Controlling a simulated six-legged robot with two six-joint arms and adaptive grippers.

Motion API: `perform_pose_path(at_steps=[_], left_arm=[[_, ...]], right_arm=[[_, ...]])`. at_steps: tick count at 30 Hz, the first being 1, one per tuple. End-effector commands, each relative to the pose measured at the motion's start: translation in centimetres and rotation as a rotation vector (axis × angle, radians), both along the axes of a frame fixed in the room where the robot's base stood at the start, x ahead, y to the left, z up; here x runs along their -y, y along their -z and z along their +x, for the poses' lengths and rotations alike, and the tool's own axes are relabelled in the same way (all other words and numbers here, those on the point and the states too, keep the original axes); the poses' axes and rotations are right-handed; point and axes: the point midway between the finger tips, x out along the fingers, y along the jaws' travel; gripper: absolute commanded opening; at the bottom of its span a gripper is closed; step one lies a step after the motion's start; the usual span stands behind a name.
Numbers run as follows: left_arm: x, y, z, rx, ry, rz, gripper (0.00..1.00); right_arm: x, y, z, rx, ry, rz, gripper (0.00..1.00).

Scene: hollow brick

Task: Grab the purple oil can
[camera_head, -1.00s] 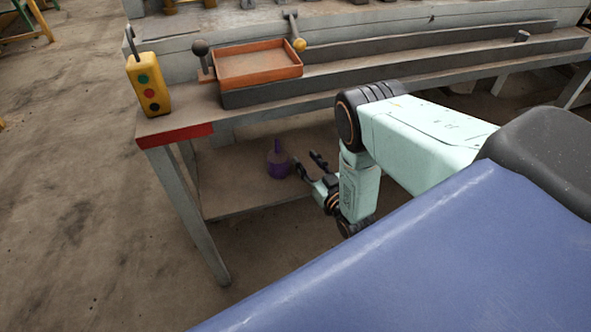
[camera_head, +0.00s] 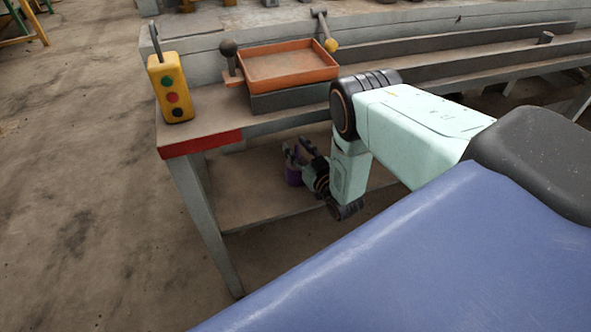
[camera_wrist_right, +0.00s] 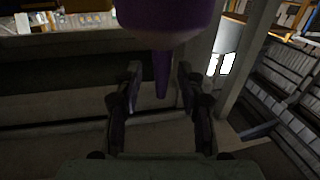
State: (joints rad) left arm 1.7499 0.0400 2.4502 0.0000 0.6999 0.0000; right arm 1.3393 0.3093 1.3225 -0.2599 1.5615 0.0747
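The purple oil can (camera_head: 292,176) stands on the lower shelf of the workbench in the head view, partly hidden by my right gripper (camera_head: 297,150). The wrist view shows the can's wide body (camera_wrist_right: 168,14) at the top edge, with its narrow spout pointing down the picture. The fingers of my right gripper (camera_wrist_right: 160,72) stand apart on either side of the spout, with gaps visible. My left gripper is not in view.
The workbench's upper top (camera_head: 205,130) overhangs the shelf (camera_head: 240,205), and a bench leg (camera_head: 205,220) stands left of the can. An orange tray (camera_head: 290,66) and a yellow control box (camera_head: 170,88) are on top. The shelf left of the can is clear.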

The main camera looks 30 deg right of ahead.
Motion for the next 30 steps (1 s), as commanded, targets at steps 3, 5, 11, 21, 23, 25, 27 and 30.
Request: perform_pose_path(at_steps=[3,5,11,21,23,25,27,30], left_arm=[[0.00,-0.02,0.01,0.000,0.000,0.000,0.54],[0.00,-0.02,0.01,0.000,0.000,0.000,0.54],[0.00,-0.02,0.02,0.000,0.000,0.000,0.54],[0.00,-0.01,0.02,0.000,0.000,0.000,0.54],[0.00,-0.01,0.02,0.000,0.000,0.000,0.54],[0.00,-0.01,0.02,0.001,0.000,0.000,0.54],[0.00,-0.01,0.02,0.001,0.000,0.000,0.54],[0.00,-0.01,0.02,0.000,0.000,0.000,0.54]], right_arm=[[-0.08,-0.03,0.04,0.000,-0.001,0.000,0.31],[-0.13,-0.03,0.10,0.001,-0.001,0.000,0.26],[-0.28,-0.03,0.27,0.001,-0.002,0.000,0.09],[-0.40,0.00,0.47,0.000,-0.002,0.000,0.00],[-0.40,0.01,0.46,0.000,-0.002,0.000,0.00],[-0.40,0.01,0.45,0.000,-0.002,0.000,0.00],[-0.39,0.02,0.44,-0.001,-0.002,0.000,0.00],[-0.38,0.03,0.43,-0.001,-0.002,0.000,0.00]])
